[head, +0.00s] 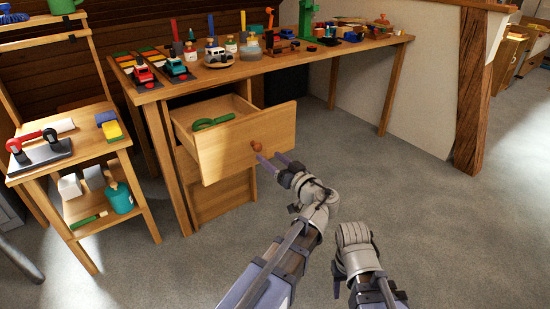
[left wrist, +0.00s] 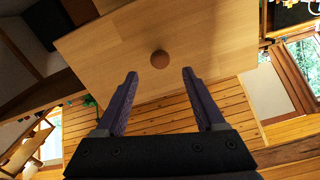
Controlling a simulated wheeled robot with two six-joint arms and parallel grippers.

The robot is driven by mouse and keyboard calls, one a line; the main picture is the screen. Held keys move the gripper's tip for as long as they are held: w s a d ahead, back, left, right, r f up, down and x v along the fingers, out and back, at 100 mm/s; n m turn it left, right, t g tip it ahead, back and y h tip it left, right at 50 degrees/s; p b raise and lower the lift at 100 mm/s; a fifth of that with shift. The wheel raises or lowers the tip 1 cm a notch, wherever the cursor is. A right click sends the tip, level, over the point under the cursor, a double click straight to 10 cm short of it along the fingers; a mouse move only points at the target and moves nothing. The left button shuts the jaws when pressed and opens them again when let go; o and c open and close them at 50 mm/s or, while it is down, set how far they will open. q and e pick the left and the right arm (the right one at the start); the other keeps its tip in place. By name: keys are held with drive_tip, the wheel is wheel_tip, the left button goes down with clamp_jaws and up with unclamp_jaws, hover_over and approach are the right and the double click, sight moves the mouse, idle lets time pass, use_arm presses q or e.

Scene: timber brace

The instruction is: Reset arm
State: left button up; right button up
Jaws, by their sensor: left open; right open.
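My left gripper (head: 268,157) is open and empty at the front of the pulled-out wooden drawer (head: 230,157). Its round brown knob (head: 256,146) is just beyond the fingertips. In the left wrist view the knob (left wrist: 160,59) shows ahead of the gap between the two open fingers (left wrist: 160,75), with no finger closed on it. A green-handled thing (head: 213,121) lies inside the open drawer. My right arm is folded at the lower middle of the head view, and I cannot make out its gripper.
The workbench (head: 330,54) above the drawer carries toy vehicles, bottles and tools. A small wooden shelf stand (head: 75,157) with a red-handled tool (head: 38,145) is at the left. A timber post (head: 480,100) stands at the right. The grey floor between is clear.

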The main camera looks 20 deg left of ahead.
use_arm(q)
drive_tip(key=s+a+f+m+g+h, duration=0.1)
drive_tip(key=s+a+f+g+h, duration=0.2)
drive_tip(key=f, duration=0.5)
drive_tip(key=s+a+f+m+g+h, duration=0.1)
drive_tip(key=s+f+g+h, duration=0.25)
drive_tip(key=s+f, duration=0.3)
drive_tip(key=s+d+f+m+g+h, duration=0.4)
drive_tip(key=s+d+f+m+h, duration=0.2)
drive_tip(key=s+d+f+h, duration=0.15)
drive_tip(key=s+d+r+m+y+p, duration=0.1)
drive_tip(key=s+d+r+m+p, duration=0.4)
drive_tip(key=d+r+p, duration=0.65)
wheel_tip(320, 180, up, 36)
drive_tip(key=n+p, duration=0.1)
drive_tip(key=p, duration=3.5)
drive_tip(key=shift+s+n+g, duration=0.2)
drive_tip(key=shift+n+g, duration=0.15)
drive_tip(key=shift+n, duration=0.05)
drive_tip(key=shift+a, duration=0.1)
